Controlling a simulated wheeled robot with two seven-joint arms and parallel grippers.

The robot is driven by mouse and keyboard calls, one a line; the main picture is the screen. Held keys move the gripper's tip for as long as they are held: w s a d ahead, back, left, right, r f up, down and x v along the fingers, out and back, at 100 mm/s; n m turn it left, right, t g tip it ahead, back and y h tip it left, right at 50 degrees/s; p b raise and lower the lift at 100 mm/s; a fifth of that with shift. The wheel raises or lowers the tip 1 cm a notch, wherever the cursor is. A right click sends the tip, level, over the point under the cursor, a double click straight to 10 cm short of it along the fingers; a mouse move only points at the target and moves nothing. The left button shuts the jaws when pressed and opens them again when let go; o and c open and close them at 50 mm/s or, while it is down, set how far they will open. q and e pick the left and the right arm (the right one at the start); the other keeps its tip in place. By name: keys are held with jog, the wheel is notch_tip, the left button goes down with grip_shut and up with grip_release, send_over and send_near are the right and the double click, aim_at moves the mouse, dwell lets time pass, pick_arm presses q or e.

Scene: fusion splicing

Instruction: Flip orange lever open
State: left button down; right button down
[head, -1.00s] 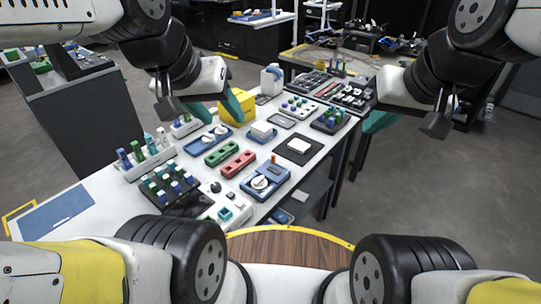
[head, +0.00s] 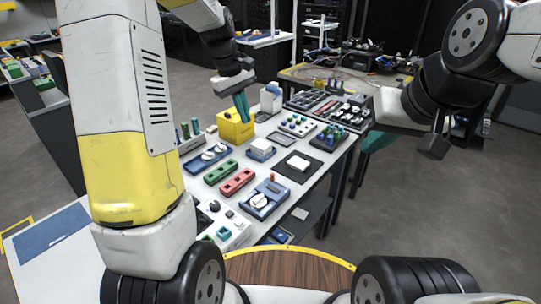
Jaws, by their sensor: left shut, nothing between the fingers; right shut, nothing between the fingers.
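A small orange lever (head: 273,178) stands upright at the back edge of a blue device (head: 257,207) with a white round part (head: 260,200), near the front right of the table. My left gripper (head: 243,120) has teal fingers, shut and pointing down at the yellow box (head: 232,132). It is behind and to the left of the lever, well apart from it. I cannot tell whether the fingers touch the box. My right gripper (head: 368,160) is shut and empty, off the right edge of the table.
A red block (head: 237,181) and a green block (head: 220,172) lie left of the device. A black pad with a white piece (head: 298,163) lies behind it. My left arm hides the table's left part. A white bottle (head: 270,98) stands near the yellow box.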

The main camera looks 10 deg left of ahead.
aim_at(273, 177)
pick_arm(q)
jog(key=w+f+n+g, duration=0.2)
jog(key=w+f, duration=0.5)
jog(key=f, duration=0.5)
jog(key=shift+d+f+n, duration=0.2)
jog(key=shift+f+n, duration=0.15)
jog(key=shift+n, duration=0.35)
jog(key=x, duration=0.9)
jog(key=shift+s+f, duration=0.2)
jog(key=shift+s, duration=0.05)
jog(key=d, duration=0.1)
jog(key=s, duration=0.1)
jog(key=d, duration=0.1)
jog(key=shift+s+d+f, duration=0.2)
jog(key=shift+s+d, duration=0.1)
jog(key=shift+d, duration=0.05)
jog(key=shift+s+d, duration=0.25)
jog(key=shift+d, duration=0.1)
jog(key=shift+s+d, duration=0.45)
jog(key=shift+d, duration=0.25)
jog(key=shift+s+d, duration=0.45)
jog(key=shift+d, duration=0.25)
jog(key=shift+s+d, duration=0.5)
jog(key=shift+d, duration=0.2)
